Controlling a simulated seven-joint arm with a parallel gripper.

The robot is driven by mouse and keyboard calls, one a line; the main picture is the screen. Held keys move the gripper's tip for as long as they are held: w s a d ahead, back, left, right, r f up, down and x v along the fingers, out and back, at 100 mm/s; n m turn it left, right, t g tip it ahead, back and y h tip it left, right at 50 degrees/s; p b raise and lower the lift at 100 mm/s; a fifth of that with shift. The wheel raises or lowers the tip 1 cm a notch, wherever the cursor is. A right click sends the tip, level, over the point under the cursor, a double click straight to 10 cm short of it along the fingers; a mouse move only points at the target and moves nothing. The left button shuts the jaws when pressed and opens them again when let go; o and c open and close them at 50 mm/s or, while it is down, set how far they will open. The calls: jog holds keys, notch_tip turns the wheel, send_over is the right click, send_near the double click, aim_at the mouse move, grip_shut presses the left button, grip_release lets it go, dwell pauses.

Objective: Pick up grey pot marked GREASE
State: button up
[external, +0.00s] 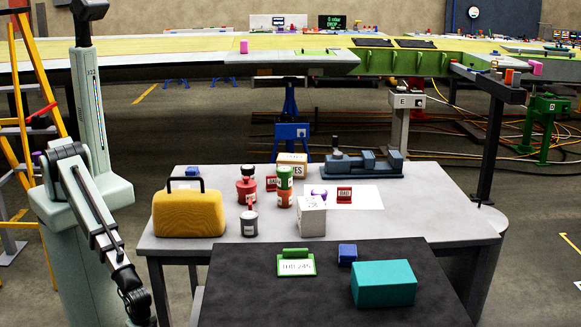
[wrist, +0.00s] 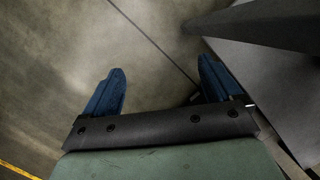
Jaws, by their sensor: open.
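A small dark grey pot (external: 249,223) with a white label and a red top stands upright on the grey table, near its front edge. It is the only grey pot I can make out, but its label is too small to read. My gripper (wrist: 162,88) is open and empty in the wrist view, its two blue fingers wide apart above bare floor. In the external view my arm hangs down at the lower left, left of the table and well apart from the pot; the fingers cannot be made out there. The pot is not visible in the wrist view.
A yellow case (external: 188,214) stands left of the pot. A red pot (external: 246,189) is behind it, and a green-and-orange stack (external: 285,188) behind right. A white box (external: 312,217) stands to its right. A black bench (external: 235,290) with a teal block (external: 383,284) is in front.

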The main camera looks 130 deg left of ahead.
jog(key=w+d+r+n+t, duration=0.2)
jog(key=w+d+r+t, duration=0.1)
jog(key=w+r, duration=1.25)
jog(key=w+d+r+n+t, duration=0.1)
jog(key=w+d+r+t, duration=0.2)
jog(key=w+r, duration=1.25)
jog(key=w+a+r+n, duration=0.2)
jog(key=a+r+n, duration=0.2)
jog(key=a+r, duration=0.7)
jog(key=s+a+r, duration=0.1)
jog(key=a, duration=0.2)
jog(key=s+a+r+n, duration=0.1)
jog(key=a, duration=0.2)
jog(key=s+a+r+n, duration=0.1)
jog(key=a, duration=0.3)
jog(key=shift+s+r+g, duration=0.1)
jog(key=shift+g, duration=0.2)
jog(key=s+a+r+n+g, duration=0.15)
jog(key=s+a+n, duration=0.4)
jog(key=a, duration=0.85)
jog(key=r+n, duration=0.1)
jog(key=n, duration=0.1)
send_over(249, 214)
jog(key=shift+g, duration=0.45)
notch_tip(249, 214, down, 8)
jog(key=shift+w+r, duration=0.15)
jog(key=shift+r, duration=0.1)
jog(key=shift+d+f, duration=0.1)
jog(key=shift+f, duration=2.55)
